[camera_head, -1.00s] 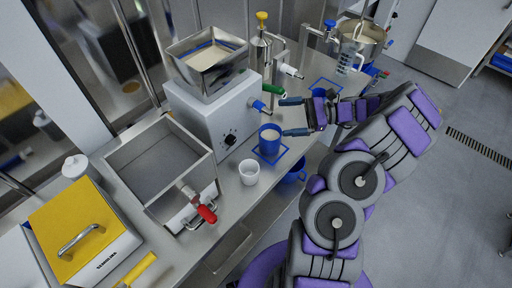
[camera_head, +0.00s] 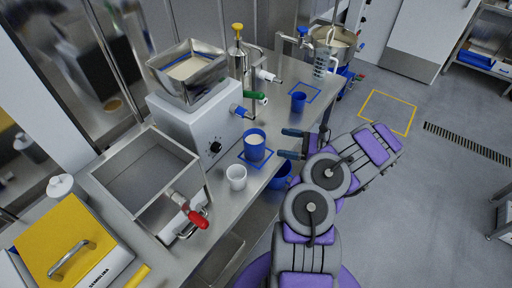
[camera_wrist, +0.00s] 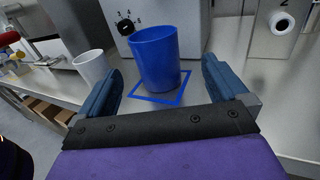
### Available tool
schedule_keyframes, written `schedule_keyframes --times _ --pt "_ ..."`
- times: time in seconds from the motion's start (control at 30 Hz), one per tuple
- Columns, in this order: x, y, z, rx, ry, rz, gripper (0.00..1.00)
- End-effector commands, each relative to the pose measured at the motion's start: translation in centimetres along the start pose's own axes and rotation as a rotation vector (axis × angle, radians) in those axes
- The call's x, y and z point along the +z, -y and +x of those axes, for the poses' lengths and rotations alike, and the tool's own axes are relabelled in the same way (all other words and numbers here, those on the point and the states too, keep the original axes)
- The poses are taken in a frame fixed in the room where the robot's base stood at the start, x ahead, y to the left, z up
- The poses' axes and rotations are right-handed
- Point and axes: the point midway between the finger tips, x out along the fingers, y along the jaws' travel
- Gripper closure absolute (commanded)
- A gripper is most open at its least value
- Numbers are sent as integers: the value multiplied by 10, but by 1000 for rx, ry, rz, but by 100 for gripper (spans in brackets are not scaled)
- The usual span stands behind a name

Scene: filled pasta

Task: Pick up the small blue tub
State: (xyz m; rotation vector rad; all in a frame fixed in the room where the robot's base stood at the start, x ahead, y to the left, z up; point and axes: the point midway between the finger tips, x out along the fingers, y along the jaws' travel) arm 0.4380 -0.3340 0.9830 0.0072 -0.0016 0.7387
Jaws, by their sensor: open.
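A second, smaller-looking blue tub (camera_head: 298,102) stands further along the counter by another blue outline. My gripper (camera_head: 281,142) is open and empty, just right of the filled tub and pointing at it. In the wrist view my gripper (camera_wrist: 162,72) has its fingers wide apart; I cannot tell whether they reach beside the tub.
A white cup (camera_head: 236,177) stands left of the filled tub. A machine with a hopper (camera_head: 190,125) stands behind it. A steel basin with a red-handled tap (camera_head: 195,217) is at left. A larger blue container (camera_head: 281,176) is below the counter edge. Open floor lies at right.

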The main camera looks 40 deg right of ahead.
Motion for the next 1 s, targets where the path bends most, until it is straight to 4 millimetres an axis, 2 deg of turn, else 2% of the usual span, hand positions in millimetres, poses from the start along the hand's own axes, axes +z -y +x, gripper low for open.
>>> schedule_keyframes --times 0.1,0.23,0.57,0.83,1.0 --pt "1 -3 27 5 2 -2 0" --pt "0 -4 49 5 0 -1 0" --pt "0 0 66 1 3 1 0" --pt "0 -6 105 6 1 1 0" --pt "2 -5 116 1 -1 -1 0"
